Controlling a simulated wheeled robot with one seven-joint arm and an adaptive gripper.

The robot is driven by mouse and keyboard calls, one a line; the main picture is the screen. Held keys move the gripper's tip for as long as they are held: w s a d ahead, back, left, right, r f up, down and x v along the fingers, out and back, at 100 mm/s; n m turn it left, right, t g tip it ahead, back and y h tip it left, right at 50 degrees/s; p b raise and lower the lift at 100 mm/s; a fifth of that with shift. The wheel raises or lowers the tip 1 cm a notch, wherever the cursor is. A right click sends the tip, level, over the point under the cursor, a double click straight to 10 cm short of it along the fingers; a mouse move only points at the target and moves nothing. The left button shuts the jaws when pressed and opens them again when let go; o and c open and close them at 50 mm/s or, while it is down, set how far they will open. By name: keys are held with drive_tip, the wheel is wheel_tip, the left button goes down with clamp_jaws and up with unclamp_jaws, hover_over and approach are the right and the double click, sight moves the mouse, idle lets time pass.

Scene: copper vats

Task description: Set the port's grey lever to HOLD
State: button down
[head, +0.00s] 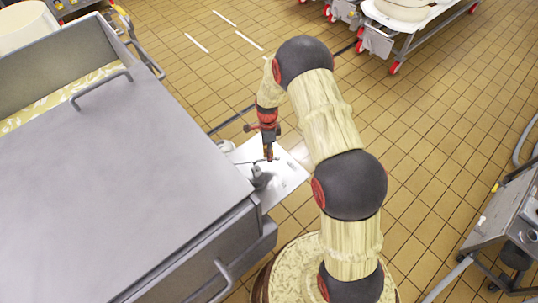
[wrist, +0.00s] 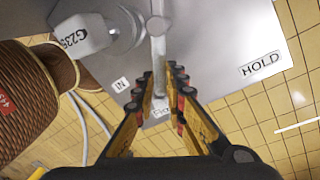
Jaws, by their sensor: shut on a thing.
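The port's grey lever (wrist: 158,45) points down the wrist view from a round grey hub. My gripper (wrist: 163,76) is shut on the lever's outer end, one finger on each side. The lever end lies over a partly hidden label (wrist: 162,111) at the middle. The HOLD label (wrist: 261,65) is to the right on the pale metal plate (wrist: 222,45), apart from the lever. The IN label (wrist: 121,85) is to the left. In the head view my gripper (head: 269,157) reaches down to the plate (head: 291,180), beside a small grey fitting (head: 261,178).
A large grey metal vat (head: 130,180) stands close on the left of the plate. Tiled floor (head: 430,150) is open to the right; a metal machine (head: 505,225) stands at far right.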

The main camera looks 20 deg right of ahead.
drive_tip(key=shift+w, duration=0.15)
drive_tip(key=w+n, duration=0.1)
drive_tip(key=n, duration=0.1)
drive_tip(key=w+n+p, duration=0.1)
drive_tip(key=n, duration=0.1)
drive_tip(key=shift+w+a+h, duration=0.15)
drive_tip(key=shift+w+h, duration=0.05)
drive_tip(key=shift+h, duration=0.2)
drive_tip(key=w+n, duration=0.1)
drive_tip(key=n, duration=0.1)
drive_tip(key=w+a+n, duration=0.1)
drive_tip(key=n, duration=0.2)
drive_tip(key=shift+w+h, duration=0.1)
drive_tip(key=shift+h, duration=0.3)
drive_tip(key=shift+w+a+n+t+h, duration=0.15)
drive_tip(key=shift+w+a+n, duration=0.15)
drive_tip(key=shift+n, duration=0.5)
drive_tip(key=shift+w+a+n+t+h, duration=0.1)
drive_tip(key=shift+w+a+n+t, duration=0.25)
drive_tip(key=shift+n, duration=0.45)
drive_tip(key=shift+w+a+n+h, duration=0.15)
drive_tip(key=shift+a+n, duration=0.25)
drive_tip(key=shift+n, duration=0.4)
drive_tip(key=c, duration=1.9)
unclamp_jaws()
drive_tip(key=shift+o, duration=0.4)
drive_tip(key=v, duration=1.2)
